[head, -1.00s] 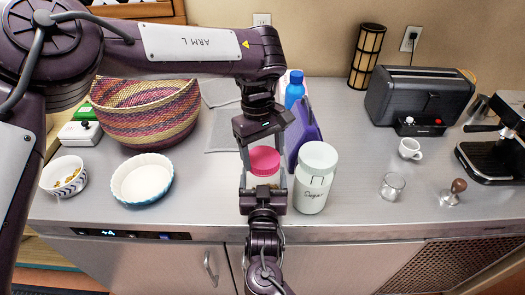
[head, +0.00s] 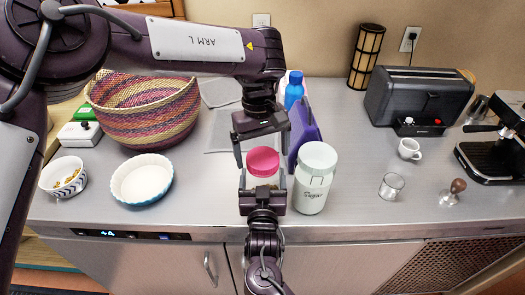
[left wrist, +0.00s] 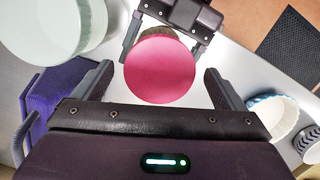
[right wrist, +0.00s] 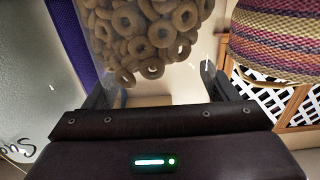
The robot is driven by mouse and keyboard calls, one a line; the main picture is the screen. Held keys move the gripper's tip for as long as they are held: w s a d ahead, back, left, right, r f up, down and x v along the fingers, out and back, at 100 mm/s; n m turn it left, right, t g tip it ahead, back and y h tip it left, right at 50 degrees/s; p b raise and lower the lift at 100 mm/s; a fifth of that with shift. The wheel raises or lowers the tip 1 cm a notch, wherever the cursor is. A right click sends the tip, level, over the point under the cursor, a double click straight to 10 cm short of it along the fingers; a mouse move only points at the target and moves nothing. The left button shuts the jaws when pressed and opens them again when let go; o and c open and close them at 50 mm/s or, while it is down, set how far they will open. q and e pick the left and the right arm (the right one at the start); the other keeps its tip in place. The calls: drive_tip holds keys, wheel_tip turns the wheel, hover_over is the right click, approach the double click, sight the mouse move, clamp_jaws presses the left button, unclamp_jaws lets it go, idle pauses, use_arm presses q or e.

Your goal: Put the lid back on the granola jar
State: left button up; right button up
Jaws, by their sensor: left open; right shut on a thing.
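The granola jar (head: 262,183) stands upright near the counter's front edge, with my right gripper (head: 262,178) shut around its body. In the right wrist view the clear jar (right wrist: 150,35) holds brown ring-shaped pieces. The pink lid (head: 263,161) sits on top of the jar and looks level; its seam with the rim is hidden. My left gripper (head: 262,157) is open just above, one finger on either side of the lid. The left wrist view shows the round pink lid (left wrist: 160,70) between the spread fingers, with gaps on both sides.
A white sugar jar (head: 315,185) stands close on the right. A purple holder (head: 302,135) and a blue bottle (head: 293,92) are behind. A woven basket (head: 147,115) and white dish (head: 142,182) are left. Bare counter lies between dish and jar.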

use_arm(q)
wheel_tip(320, 180, up, 4)
drive_tip(key=shift+r, duration=0.1)
drive_tip(key=shift+c, duration=0.3)
